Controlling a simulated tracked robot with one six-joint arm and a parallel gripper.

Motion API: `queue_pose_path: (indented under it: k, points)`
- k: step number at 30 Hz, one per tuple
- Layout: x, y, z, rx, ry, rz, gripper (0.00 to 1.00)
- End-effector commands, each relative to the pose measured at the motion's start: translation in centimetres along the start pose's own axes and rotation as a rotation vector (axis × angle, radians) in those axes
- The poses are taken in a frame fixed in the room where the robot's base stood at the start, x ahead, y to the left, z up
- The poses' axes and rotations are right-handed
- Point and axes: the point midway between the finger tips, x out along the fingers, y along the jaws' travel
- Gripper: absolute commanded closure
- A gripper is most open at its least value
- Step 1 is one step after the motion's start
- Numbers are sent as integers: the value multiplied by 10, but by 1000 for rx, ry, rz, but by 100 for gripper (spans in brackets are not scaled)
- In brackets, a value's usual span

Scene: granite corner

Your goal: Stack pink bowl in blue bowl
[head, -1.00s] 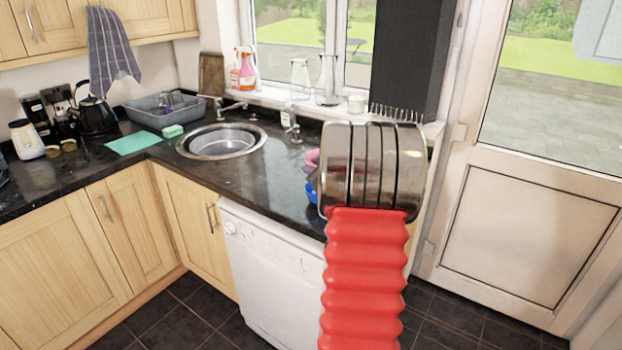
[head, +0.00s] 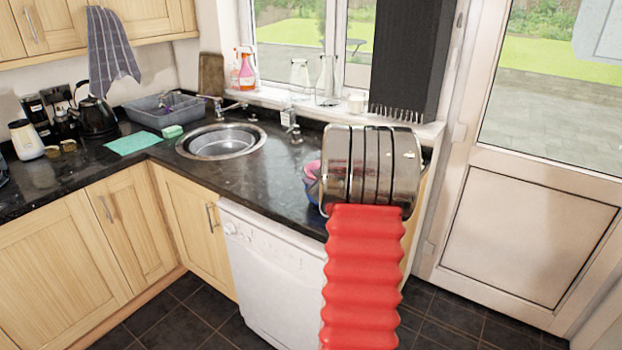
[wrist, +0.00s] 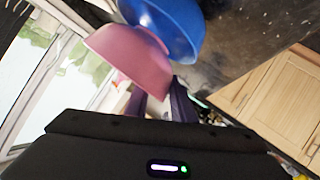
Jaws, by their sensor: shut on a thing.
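The pink bowl (wrist: 125,60) is large in the wrist view, with its rim side close to my gripper fingers. My gripper (wrist: 166,104) is shut on the pink bowl near its edge. The blue bowl (wrist: 175,25) shows behind and beside the pink bowl, partly covered by it. In the head view, the pink bowl (head: 311,169) appears just above the blue bowl (head: 312,190) on the counter, both mostly hidden behind my arm. I cannot tell whether the pink bowl touches or rests inside the blue one.
The black counter (head: 265,172) is clear between the bowls and the round sink (head: 221,142). Glass vessels (head: 325,80) stand on the windowsill behind. A white dishwasher (head: 270,270) is below the counter.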

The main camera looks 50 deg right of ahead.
Motion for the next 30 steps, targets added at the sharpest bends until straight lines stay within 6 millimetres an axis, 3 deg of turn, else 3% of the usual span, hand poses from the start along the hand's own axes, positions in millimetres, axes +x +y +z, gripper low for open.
queue_pose_path:
  k: [15, 16, 24, 30]
  points:
    - [3, -4, 6, 0, 1, 0, 100]
    - [4, -5, 7, 0, 0, 0, 76]
    - [3, -4, 7, 0, 0, 0, 57]
    - [3, -4, 6, 0, 0, 0, 57]
